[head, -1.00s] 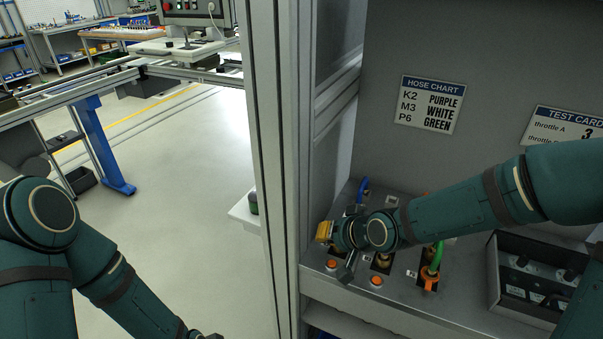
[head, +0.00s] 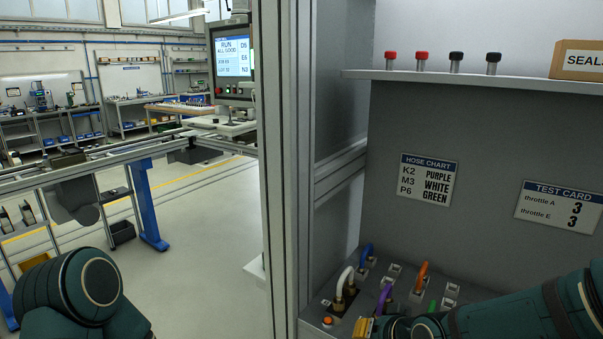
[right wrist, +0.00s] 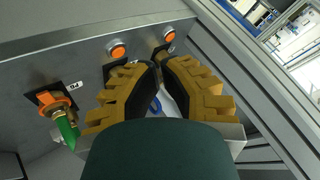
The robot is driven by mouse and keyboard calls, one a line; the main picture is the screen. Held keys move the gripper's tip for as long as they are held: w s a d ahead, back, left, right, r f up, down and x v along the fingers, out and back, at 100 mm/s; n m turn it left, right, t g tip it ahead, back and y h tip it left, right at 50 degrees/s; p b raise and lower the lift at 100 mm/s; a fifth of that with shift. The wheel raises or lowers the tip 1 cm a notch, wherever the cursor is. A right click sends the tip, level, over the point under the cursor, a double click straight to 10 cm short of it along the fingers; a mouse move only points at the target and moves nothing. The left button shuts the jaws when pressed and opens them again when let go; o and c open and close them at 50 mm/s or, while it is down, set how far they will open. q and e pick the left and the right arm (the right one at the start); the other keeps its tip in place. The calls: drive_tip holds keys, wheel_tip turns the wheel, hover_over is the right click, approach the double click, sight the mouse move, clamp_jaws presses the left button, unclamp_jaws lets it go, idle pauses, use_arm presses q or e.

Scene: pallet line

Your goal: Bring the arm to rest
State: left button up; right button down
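My right arm comes in from the lower right of the head view. Its yellow-fingered gripper (head: 363,328) is at the bottom edge, over the hose panel (head: 312,312), partly cut off. In the right wrist view the gripper's (right wrist: 159,66) fingertips come together with no object seen clasped between them. A bit of blue and white shows behind the fingers. My left arm (head: 75,290) is bent at the lower left, and its gripper is out of view.
White (head: 345,281), blue (head: 367,252), purple (head: 384,295) and orange (head: 422,275) hoses stand on the panel near my right gripper. A green hose (right wrist: 67,131) is at left in the wrist view. A metal post (head: 277,170) rises left of the panel. Open floor (head: 205,240) lies beyond it.

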drive_tip(key=s+a+f+g, duration=0.1)
drive_tip(key=s+f+g, duration=0.2)
drive_tip(key=s+f, duration=0.5)
drive_tip(key=s+a+f+n+g, duration=0.1)
drive_tip(key=s+f, duration=0.7)
drive_tip(key=f, duration=0.8)
drive_tip(key=shift+s+a+f+g+h, duration=0.15)
drive_tip(key=shift+s+a+g+h, duration=0.25)
drive_tip(key=shift+a+g, duration=0.6)
